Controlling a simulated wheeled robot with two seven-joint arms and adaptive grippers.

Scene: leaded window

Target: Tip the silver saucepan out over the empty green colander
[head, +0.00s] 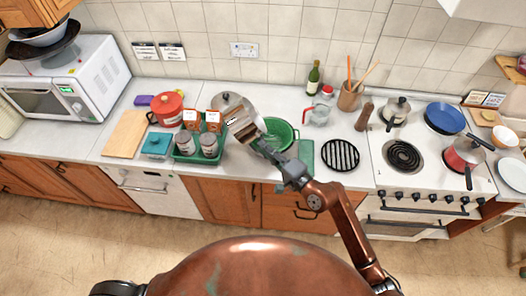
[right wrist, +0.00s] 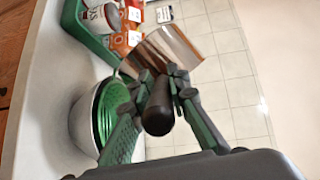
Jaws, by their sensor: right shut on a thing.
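The silver saucepan (head: 243,127) is in the air over the worktop, with its body left of my right gripper. It also shows in the right wrist view (right wrist: 168,48), tilted, with its dark handle (right wrist: 157,112) between the fingers. My right gripper (head: 262,145) is shut on that handle. The green colander (head: 283,134) stands on the worktop just right of the saucepan, partly hidden by the pan and gripper. In the right wrist view the colander (right wrist: 112,108) shows a green inside, and the part I see looks empty. I cannot see into the saucepan. My left gripper is not in view.
A green tray (head: 188,156) with jars and orange packets stands left of the pan. A lidded silver pot (head: 229,101) is behind it. A glass jug (head: 317,114) and black trivet (head: 341,155) stand right of the colander. The hob (head: 403,156) is farther right.

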